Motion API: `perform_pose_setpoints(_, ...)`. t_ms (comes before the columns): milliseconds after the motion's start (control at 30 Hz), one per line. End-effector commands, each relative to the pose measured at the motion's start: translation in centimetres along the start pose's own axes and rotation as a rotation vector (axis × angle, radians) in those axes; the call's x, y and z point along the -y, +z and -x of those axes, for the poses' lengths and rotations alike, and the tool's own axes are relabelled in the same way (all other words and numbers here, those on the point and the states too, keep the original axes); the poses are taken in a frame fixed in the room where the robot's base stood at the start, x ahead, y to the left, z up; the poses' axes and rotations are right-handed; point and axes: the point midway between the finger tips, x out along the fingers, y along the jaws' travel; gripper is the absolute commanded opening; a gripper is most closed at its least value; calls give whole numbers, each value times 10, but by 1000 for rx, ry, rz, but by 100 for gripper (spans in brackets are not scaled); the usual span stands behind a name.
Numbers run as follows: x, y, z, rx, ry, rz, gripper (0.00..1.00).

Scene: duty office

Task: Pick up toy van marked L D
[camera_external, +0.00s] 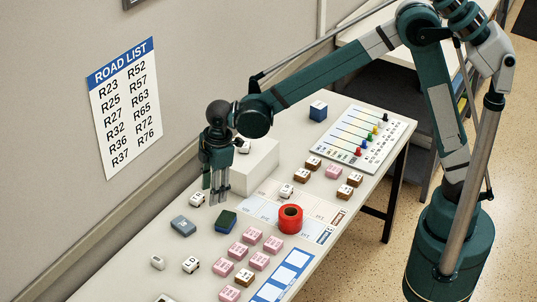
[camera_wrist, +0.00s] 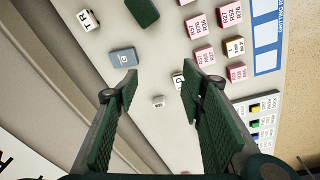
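The white toy van that appears to be marked L D (camera_external: 191,265) stands on the table toward the near end. In the wrist view, the same van (camera_wrist: 177,80) shows between the fingers, close to the right fingertip, which hides part of it; only a D-like letter reads there. My gripper (camera_external: 218,198) points down above the table beside the white box, farther up the table than this van. In the wrist view my gripper (camera_wrist: 160,72) is open, with nothing between its fingers.
A van marked TR (camera_wrist: 87,20) stands near the wall. A red roll (camera_external: 290,219) and white box (camera_external: 252,165) stand farther along.

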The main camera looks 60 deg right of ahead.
Motion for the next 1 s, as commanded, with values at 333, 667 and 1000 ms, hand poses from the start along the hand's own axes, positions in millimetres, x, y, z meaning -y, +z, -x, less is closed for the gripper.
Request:
perform_pose_setpoints(333, 21, -58, -72, 42, -46, 148, 40)
perform_pose_setpoints(667, 48, -102, -138, 78, -87, 277, 40)
perform_pose_setpoints(1000, 60, -117, -164, 91, -103, 329, 40)
